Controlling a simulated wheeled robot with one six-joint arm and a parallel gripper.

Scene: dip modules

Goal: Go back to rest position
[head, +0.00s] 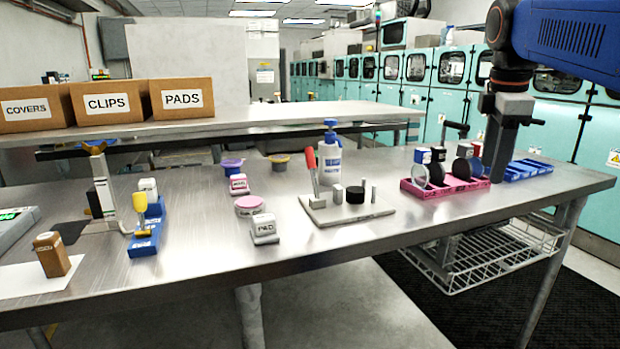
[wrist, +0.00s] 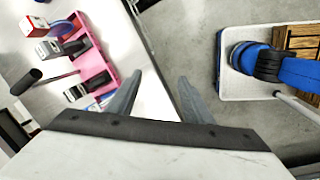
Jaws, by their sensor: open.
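My gripper (wrist: 160,76) shows in the wrist view with its two grey fingers apart and nothing between them. Its fingertips appear over the table's edge, to the right of the pink rack (wrist: 97,70). In the head view my blue and dark arm comes in from the upper right, and a dark part of it reaches down near the right end of the steel table (head: 340,245). The fingertips cannot be made out there. The pink rack (head: 440,194) holds several round discs with labelled blocks, and the arm stands behind or beside its right end.
A blue rack (head: 527,170) lies right of the pink one. A grey plate (head: 345,215) holds a red-handled tool, and a white bottle (head: 330,160) stands behind. A blue holder (head: 146,240) and a brown box (head: 52,256) are at left.

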